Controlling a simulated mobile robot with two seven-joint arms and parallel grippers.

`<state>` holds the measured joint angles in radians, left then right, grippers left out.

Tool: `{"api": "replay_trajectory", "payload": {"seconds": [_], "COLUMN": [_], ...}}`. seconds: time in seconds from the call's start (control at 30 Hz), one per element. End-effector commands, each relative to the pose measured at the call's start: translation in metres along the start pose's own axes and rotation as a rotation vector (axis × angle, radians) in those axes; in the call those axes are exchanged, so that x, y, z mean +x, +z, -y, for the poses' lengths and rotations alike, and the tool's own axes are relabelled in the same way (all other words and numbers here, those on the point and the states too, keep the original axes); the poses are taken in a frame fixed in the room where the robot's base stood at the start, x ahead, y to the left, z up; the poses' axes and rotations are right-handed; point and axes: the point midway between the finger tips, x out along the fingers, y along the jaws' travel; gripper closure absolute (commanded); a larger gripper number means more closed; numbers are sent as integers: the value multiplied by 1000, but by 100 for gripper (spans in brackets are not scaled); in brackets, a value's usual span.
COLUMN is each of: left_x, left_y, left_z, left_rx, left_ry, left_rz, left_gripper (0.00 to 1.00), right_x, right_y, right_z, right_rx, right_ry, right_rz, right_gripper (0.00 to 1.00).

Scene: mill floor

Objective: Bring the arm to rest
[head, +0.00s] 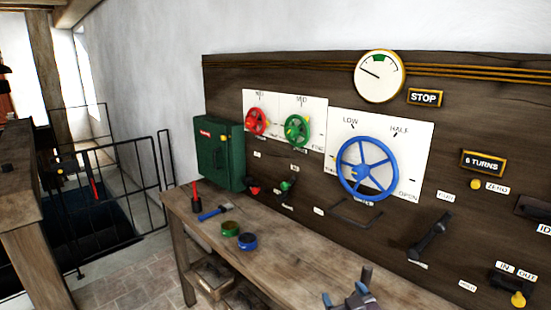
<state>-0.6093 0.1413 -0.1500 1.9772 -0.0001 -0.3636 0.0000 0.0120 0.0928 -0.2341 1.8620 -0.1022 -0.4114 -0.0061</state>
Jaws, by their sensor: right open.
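My right gripper (348,292) shows at the bottom edge of the head view, low in front of the wooden bench and panel. Its jaws are open with nothing seen between them. Only the gripper's end is in the picture; the rest of that arm is cut off below. My left gripper is not in view.
A wooden bench (290,262) carries a blue hammer (214,212), a red-handled tool (196,196), a green round tin (229,228) and a blue one (247,241). The dark panel (470,130) holds a blue wheel (367,168), a gauge (379,77) and a black lever (430,234).

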Motion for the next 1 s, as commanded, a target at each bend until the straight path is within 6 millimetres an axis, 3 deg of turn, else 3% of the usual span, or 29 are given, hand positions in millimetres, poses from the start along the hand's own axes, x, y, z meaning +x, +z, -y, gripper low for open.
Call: {"api": "replay_trajectory", "payload": {"seconds": [0.03,0.3,0.5,0.6,0.8,1.0], "left_x": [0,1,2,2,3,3], "left_y": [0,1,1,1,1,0], "left_z": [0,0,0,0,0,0], "left_rx": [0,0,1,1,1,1], "left_ry": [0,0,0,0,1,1], "left_rz": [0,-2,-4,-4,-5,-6], "left_gripper": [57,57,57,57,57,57], "right_x": [-18,-111,-186,-215,-242,-244], "right_y": [20,111,178,201,221,222], "right_z": [-6,-30,-36,-34,-30,-30], "right_rx": [32,135,151,157,165,165], "right_ry": [11,69,113,121,127,128], "right_rz": [21,170,330,393,450,453], "right_gripper": [24,24,24,24,24,24]}}
